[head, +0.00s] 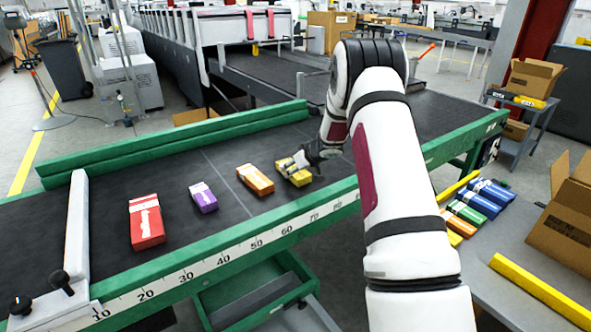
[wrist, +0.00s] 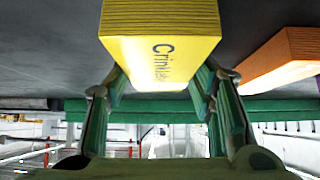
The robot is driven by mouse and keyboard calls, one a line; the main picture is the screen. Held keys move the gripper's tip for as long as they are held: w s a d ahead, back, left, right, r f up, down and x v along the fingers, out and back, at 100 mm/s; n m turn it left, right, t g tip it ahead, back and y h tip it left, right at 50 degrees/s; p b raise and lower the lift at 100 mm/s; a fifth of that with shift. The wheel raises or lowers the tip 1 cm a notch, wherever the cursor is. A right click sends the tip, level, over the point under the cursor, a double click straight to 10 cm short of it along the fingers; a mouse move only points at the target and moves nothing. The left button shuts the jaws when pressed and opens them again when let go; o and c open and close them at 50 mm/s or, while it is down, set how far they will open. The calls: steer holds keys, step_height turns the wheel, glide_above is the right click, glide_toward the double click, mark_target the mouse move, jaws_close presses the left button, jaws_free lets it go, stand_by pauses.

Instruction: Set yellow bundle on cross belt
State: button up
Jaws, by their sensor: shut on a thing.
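The yellow bundle (head: 297,177) is at the right end of a row of bundles over the black cross belt (head: 225,222). My gripper (head: 296,163) is shut on it. In the wrist view the yellow bundle (wrist: 160,50) shows printed lettering on its face, with the green fingers of my gripper (wrist: 160,100) on both sides. The bundle looks at or very near the belt surface; I cannot tell whether it touches. The far side of the bundle is partly hidden by my gripper.
An orange bundle (head: 255,180) lies close to its left, then a purple bundle (head: 203,197) and a red bundle (head: 146,222). Green rails edge the belt, with a numbered scale (head: 240,245) in front. A side table (head: 470,270) at right holds several bundles and a cardboard box (head: 566,220).

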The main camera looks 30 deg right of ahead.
steer(key=shift+f, duration=0.15)
steer(key=o, duration=1.3)
steer(key=shift+o, duration=0.2)
